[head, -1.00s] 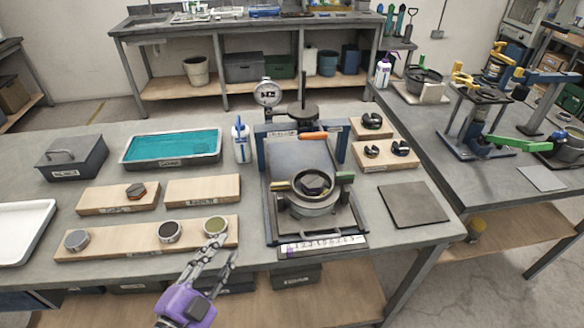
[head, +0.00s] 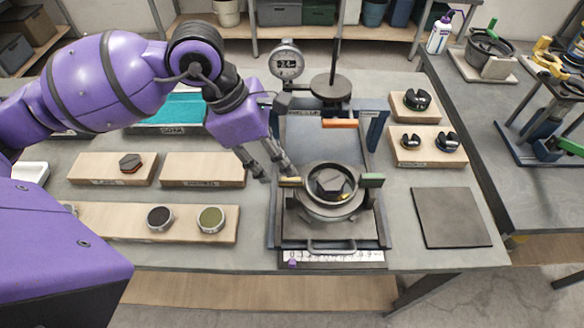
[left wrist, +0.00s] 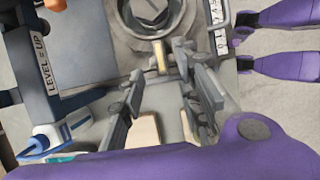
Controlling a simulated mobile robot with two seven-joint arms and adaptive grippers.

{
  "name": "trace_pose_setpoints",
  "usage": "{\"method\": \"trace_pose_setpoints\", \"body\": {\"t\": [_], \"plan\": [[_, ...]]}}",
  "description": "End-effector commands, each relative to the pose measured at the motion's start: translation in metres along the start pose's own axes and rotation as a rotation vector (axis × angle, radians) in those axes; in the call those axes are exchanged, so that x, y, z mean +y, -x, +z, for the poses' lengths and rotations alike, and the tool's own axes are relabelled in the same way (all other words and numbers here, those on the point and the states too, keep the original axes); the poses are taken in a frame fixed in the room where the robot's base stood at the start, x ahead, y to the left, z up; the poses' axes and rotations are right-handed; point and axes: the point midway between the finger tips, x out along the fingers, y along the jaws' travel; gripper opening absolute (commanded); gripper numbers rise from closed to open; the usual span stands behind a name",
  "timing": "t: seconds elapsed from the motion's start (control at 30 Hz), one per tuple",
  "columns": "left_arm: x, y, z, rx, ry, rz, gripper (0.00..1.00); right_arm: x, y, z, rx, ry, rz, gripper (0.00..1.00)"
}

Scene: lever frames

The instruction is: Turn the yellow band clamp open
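The yellow band clamp lever (head: 290,181) sticks out left from a round grey metal ring fixture (head: 331,213), which holds a dark hexagonal piece. My right gripper is not in view.
A post frame (head: 374,130), a dial gauge (head: 287,62) and a round dark weight (head: 331,86) stand behind the ring. Wooden boards (head: 200,170) with pucks lie to the left, and boards with dark clips (head: 428,160) to the right. A dark mat (head: 450,217) lies empty.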

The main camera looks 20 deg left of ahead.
Motion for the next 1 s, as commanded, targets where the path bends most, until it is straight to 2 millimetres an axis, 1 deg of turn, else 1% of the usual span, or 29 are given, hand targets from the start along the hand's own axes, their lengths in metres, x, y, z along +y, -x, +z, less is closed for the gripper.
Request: {"method": "trace_pose_setpoints", "body": {"t": [0.1,0.3,0.5,0.7,0.77,0.93,0.97,1.0], "plan": [[-0.001,-0.021,0.001,-0.003,0.002,-0.005,0.31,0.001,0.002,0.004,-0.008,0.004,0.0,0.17],[-0.001,-0.049,0.001,-0.004,0.002,-0.004,0.31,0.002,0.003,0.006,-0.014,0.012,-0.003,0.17],[-0.001,-0.059,0.001,-0.004,0.002,-0.002,0.31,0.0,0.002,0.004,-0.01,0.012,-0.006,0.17],[-0.001,-0.059,0.001,-0.004,0.003,-0.003,0.31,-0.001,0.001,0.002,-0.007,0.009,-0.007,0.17],[-0.001,-0.059,0.001,-0.004,0.003,-0.003,0.25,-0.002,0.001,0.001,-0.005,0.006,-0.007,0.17],[-0.001,-0.059,0.001,-0.005,0.003,-0.003,0.02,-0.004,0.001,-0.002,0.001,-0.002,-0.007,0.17],[-0.001,-0.059,0.001,-0.005,0.003,-0.003,0.0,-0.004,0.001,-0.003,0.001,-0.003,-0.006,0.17],[-0.001,-0.059,0.001,-0.005,0.003,-0.003,0.0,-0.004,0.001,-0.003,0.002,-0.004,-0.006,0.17]]}}
